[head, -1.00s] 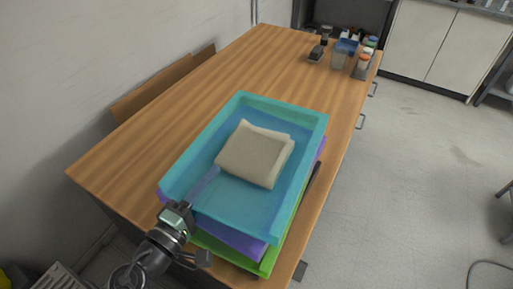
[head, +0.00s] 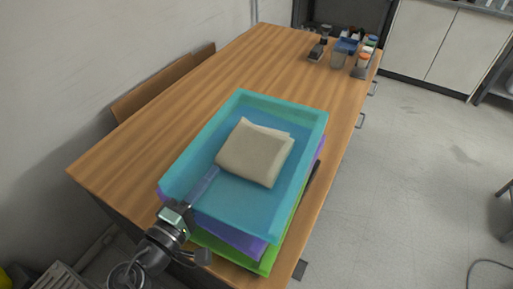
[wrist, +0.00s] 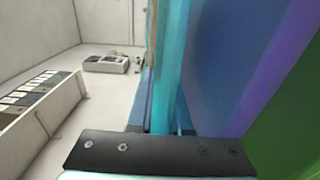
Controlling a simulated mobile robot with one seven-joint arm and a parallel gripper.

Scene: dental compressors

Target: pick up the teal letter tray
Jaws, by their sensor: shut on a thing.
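The teal letter tray (head: 283,204) is the top one of a stack on the wooden table, with a folded beige cloth (head: 254,154) lying in it. My gripper (head: 199,190) is at the tray's near left side, shut on its wall. In the wrist view the teal wall (wrist: 171,55) runs between the two fingers (wrist: 160,115). One finger shows as a bluish strip inside the tray in the head view. The outer finger is mostly hidden there.
A purple tray (head: 232,236) and a green tray (head: 266,264) are under the teal one, close to the table's near right edge. Small bottles and containers (head: 340,58) stand at the far end. The wooden table's (head: 190,90) middle and left are clear.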

